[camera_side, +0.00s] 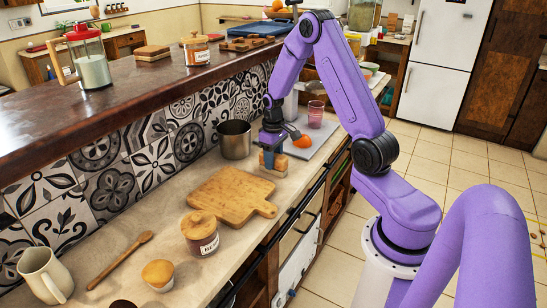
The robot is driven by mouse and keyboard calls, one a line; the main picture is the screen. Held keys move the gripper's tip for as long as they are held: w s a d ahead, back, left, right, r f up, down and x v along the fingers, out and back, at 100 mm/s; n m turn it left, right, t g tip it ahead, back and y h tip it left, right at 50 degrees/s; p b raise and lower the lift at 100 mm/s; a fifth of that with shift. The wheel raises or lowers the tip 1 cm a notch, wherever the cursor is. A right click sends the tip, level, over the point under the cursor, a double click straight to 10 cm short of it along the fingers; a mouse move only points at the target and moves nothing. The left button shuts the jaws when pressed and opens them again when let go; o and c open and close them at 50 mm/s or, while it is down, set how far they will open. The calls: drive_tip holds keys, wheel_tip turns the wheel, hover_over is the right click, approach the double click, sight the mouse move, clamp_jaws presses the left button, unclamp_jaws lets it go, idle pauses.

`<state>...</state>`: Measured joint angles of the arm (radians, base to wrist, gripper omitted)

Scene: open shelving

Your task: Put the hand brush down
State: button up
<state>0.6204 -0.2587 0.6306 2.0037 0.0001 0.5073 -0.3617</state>
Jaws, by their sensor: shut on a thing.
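The hand brush (281,167), a small tan and brown block in this view, is at my gripper's fingertips. My gripper (269,158) points down and is shut on it. The brush is at or just above the stone counter (232,172), between the steel pot and the grey tray. I cannot tell whether it touches the counter. My fingers hide part of the brush.
A steel pot (234,139) stands close behind my gripper. A grey tray (322,135) with an orange (302,141) and a pink glass (315,114) is to the right. A cutting board (231,192) lies in front. Bare counter lies left of the pot.

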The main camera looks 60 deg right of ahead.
drive_tip(key=o, duration=1.1)
wheel_tip(320, 180, up, 12)
drive_tip(key=s+a+r+n, duration=0.1)
drive_tip(key=a+r+n, duration=0.1)
drive_tip(key=a, duration=0.7)
drive_tip(key=s+a+r+n, duration=0.1)
drive_tip(key=s+a+n, duration=0.3)
drive_tip(key=s+a, duration=0.45)
drive_tip(key=s+a+n, duration=0.3)
drive_tip(key=s+a, duration=0.1)
drive_tip(key=s, duration=0.4)
drive_tip(key=s+a+n, duration=0.3)
drive_tip(key=s+a, duration=0.1)
drive_tip(key=s, duration=0.5)
drive_tip(key=shift+s+r+n, duration=0.15)
drive_tip(key=shift+s+n, duration=0.1)
drive_tip(key=shift+n, duration=0.05)
